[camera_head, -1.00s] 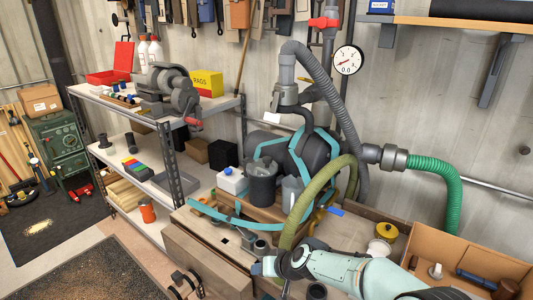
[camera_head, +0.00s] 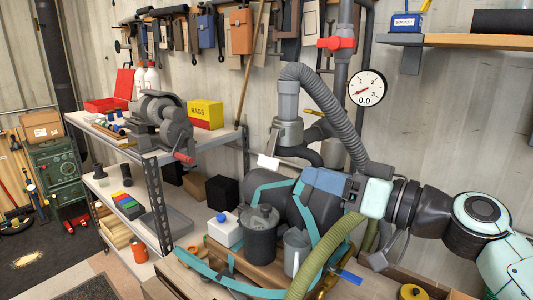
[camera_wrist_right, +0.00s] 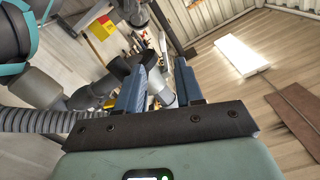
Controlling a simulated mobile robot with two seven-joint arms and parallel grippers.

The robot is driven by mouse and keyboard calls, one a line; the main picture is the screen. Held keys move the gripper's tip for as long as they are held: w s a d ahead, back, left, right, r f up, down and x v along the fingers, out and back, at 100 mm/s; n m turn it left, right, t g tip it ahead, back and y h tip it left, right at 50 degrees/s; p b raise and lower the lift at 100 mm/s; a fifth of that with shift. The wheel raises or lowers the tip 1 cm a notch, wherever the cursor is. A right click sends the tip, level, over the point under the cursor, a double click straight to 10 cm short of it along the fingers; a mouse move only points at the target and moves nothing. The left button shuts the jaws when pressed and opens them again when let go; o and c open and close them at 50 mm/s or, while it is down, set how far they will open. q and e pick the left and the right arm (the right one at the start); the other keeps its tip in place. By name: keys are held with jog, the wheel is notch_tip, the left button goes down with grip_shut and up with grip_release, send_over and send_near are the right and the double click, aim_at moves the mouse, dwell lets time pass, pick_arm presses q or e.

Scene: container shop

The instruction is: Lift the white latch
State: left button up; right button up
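The white latch (camera_head: 268,161) is a small white plate low on the left of the grey pipe fitting (camera_head: 288,132), below the ribbed grey hose. My right gripper (camera_head: 310,179) reaches in from the right, to the right of the latch and a little lower, in front of the dark teal-strapped tank. It is apart from the latch. In the right wrist view its two blue fingers (camera_wrist_right: 161,68) stand apart with nothing held, and a grey pipe part shows beyond them. I cannot pick out the latch there. My left gripper is not in view.
A ribbed grey hose (camera_head: 335,110) arches above my right gripper. An olive hose (camera_head: 325,255) rises below it. A grey lidded canister (camera_head: 260,235) and a white box (camera_head: 224,231) stand in front of the tank (camera_head: 283,206). A gauge (camera_head: 366,88) hangs on the wall.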

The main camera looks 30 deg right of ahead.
aim_at(259, 158)
jog(key=p+x, duration=0.3)
jog(key=x, duration=1)
jog(key=shift+a, duration=0.15)
grip_shut()
